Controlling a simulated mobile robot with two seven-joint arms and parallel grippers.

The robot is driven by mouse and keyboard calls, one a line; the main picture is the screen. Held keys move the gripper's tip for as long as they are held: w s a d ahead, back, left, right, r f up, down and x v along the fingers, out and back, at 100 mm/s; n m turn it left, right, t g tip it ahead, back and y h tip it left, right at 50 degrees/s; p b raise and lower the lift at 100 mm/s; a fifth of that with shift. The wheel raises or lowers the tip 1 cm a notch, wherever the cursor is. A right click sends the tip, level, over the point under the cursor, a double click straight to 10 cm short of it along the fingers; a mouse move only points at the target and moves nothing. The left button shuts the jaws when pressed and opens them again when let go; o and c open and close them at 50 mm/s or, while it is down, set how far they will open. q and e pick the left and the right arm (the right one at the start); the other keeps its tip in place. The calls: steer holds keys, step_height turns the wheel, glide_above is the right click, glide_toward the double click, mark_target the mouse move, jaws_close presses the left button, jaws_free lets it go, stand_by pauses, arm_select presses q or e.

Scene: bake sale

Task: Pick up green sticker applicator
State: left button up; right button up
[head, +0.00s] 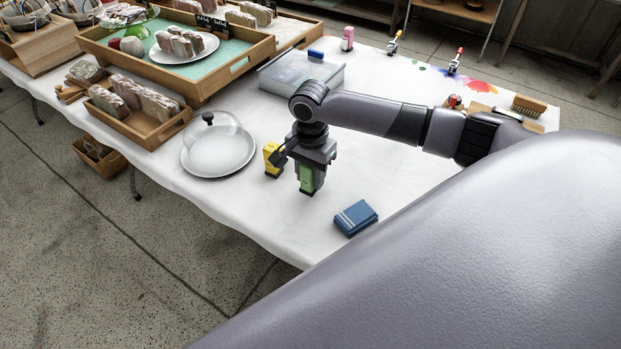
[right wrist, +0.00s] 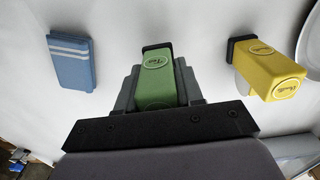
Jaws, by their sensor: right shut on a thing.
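The green sticker applicator (head: 307,178) stands upright on the white table, between the fingers of my right gripper (head: 311,182). In the right wrist view the green applicator (right wrist: 155,82) sits between the two grey fingers (right wrist: 156,92), which are shut on it. Its lower end seems at or very near the tabletop. A yellow sticker applicator (head: 272,160) stands just left of the gripper; it shows at the right in the right wrist view (right wrist: 272,72). My left gripper is not in view.
A folded blue cloth (head: 356,218) lies to the right, near the table's front edge. A plate under a clear dome (head: 218,152) is to the left. A clear-lidded box (head: 300,75) stands behind. White table (head: 400,180) is bare right of the gripper.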

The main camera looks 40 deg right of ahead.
step_height(320, 180, up, 18)
steer(key=p, duration=0.1)
steer(key=shift+r, duration=0.1)
steer(key=o, duration=0.5)
steer(key=shift+c, duration=0.2)
steer(key=c, duration=0.3)
